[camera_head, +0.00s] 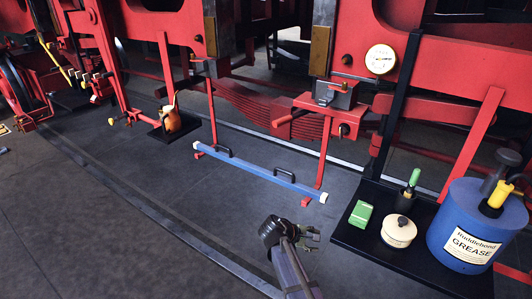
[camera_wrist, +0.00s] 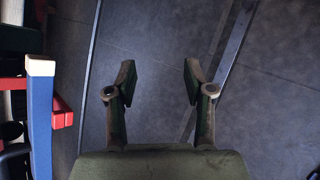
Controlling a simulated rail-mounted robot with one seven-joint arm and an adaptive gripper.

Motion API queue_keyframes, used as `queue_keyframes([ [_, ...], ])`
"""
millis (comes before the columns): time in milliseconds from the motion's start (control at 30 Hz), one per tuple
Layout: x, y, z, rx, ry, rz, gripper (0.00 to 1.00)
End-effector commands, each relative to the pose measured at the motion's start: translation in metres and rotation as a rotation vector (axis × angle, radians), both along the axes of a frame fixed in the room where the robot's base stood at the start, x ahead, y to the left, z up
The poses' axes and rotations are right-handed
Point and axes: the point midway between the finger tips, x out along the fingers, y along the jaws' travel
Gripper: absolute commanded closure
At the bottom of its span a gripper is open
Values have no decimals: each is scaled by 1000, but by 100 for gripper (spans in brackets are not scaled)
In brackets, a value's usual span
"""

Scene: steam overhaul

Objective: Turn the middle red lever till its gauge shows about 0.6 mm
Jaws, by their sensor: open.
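My gripper (camera_head: 306,236) is open and empty above the dark floor, at the lower middle of the head view. In the wrist view the two fingers of my gripper (camera_wrist: 158,82) are spread apart with only floor between them. A white round gauge (camera_head: 381,59) is fixed on the red frame at the upper right, too small to read. A group of small pale-tipped handles (camera_head: 97,76) is at the far left. A red bar (camera_head: 290,117) sticks out left from a red stand at the centre. I cannot tell which part is the middle red lever.
A blue bar (camera_head: 262,172) with black handles stands between me and the red machinery; its pale end shows in the wrist view (camera_wrist: 41,66). A black shelf (camera_head: 352,237) at right bears a blue grease drum (camera_head: 466,226), a round tin (camera_head: 398,231) and a green box (camera_head: 361,214).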

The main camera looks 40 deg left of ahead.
Motion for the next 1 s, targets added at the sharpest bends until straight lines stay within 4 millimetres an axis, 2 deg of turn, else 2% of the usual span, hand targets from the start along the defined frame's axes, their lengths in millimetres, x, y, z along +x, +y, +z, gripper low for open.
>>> queue_keyframes([
  [33, 5, 49, 42, -72, -60, 102, 47],
  [67, 5, 70, 65, -123, -96, 156, 47],
  [100, 3, 97, 97, -193, -143, 223, 47],
  [167, -5, 135, 144, -295, -213, 306, 47],
  [200, -12, 159, 176, -361, -259, 353, 47],
  [300, -33, 206, 246, -509, -358, 435, 47],
  [400, -55, 238, 301, -625, -433, 478, 47],
  [433, -60, 245, 314, -652, -450, 485, 47],
  [533, -74, 260, 344, -718, -490, 500, 47],
  [667, -78, 266, 360, -753, -509, 504, 47],
  [867, -59, 264, 361, -757, -510, 504, 47],
  [1000, -33, 261, 362, -757, -508, 503, 47],
])
